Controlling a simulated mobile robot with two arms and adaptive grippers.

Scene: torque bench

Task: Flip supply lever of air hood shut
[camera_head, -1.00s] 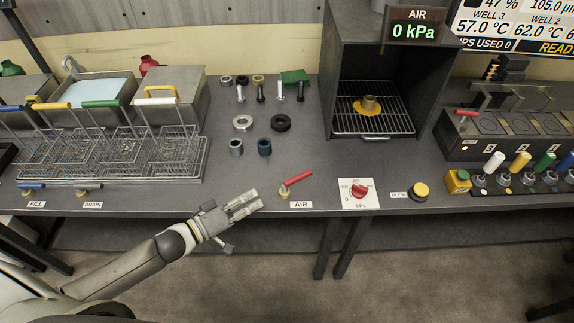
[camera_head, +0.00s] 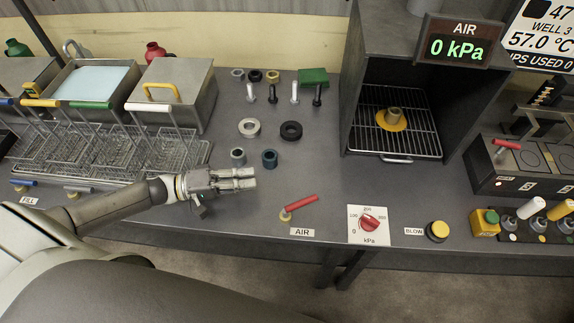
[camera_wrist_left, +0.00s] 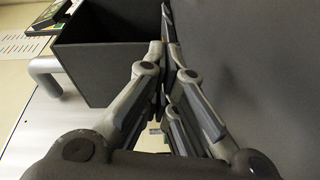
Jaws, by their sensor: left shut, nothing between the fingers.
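The air supply lever (camera_head: 301,203) has a red handle on a small brass valve and sits near the bench's front edge, behind the AIR label (camera_head: 302,232). Its handle slants up to the right. The air hood (camera_head: 352,100) is a dark open-fronted box with a wire rack and a yellow-based fitting (camera_head: 392,120) inside. The display above it (camera_head: 459,46) reads 0 kPa. My left gripper (camera_head: 254,178) is shut and empty, above the bench, left of and farther back than the lever, apart from it. In the left wrist view its fingers (camera_wrist_left: 168,45) are together. My right gripper is not in view.
A red kPa dial (camera_head: 369,222) and yellow BLOW button (camera_head: 437,231) are right of the lever. Rings, sleeves and bolts, including a black ring (camera_head: 291,130), stand behind my gripper. Wire baskets (camera_head: 110,150) are left. Bare bench lies between gripper and hood.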

